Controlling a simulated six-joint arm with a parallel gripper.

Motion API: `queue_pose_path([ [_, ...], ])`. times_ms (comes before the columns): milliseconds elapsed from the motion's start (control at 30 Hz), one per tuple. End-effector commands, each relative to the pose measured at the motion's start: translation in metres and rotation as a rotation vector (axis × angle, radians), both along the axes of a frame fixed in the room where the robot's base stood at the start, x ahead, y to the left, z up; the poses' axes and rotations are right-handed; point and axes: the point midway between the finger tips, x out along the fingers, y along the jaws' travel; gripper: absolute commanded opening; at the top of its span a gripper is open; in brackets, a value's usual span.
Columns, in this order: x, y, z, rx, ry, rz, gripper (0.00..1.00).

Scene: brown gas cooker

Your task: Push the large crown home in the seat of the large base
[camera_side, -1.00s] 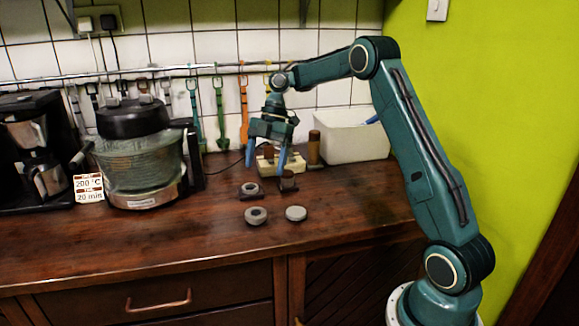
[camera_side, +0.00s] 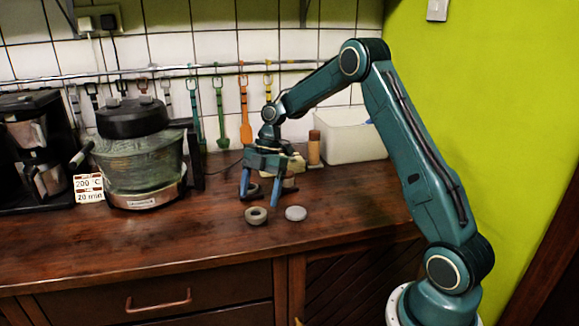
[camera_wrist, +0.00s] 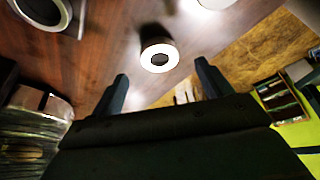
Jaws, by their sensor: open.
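My gripper (camera_side: 260,199) is open and points down, low over the back part of the counter. Its two blue fingers are apart with nothing clamped between them. In the wrist view, a pale-topped round piece with a dark centre (camera_wrist: 160,56) lies just beyond and between the fingertips (camera_wrist: 162,76).
A grey ring (camera_side: 256,215) and a flat grey disc (camera_side: 296,213) lie in front of the gripper. A glass-bowled cooker (camera_side: 139,165) stands left, a white bin (camera_side: 345,143) behind right, with a brown cylinder (camera_side: 314,148) beside it. The counter's front (camera_side: 200,240) is clear.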

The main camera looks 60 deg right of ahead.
Motion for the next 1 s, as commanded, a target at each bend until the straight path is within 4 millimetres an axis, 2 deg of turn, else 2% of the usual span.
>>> queue_pose_path([
  [233,0.000,0.003,-0.008,0.002,0.001,0.000,0.78],
  [633,-0.001,0.016,-0.046,0.000,0.001,0.000,0.78],
  [1000,-0.001,0.017,-0.049,-0.001,0.000,0.000,0.78],
])
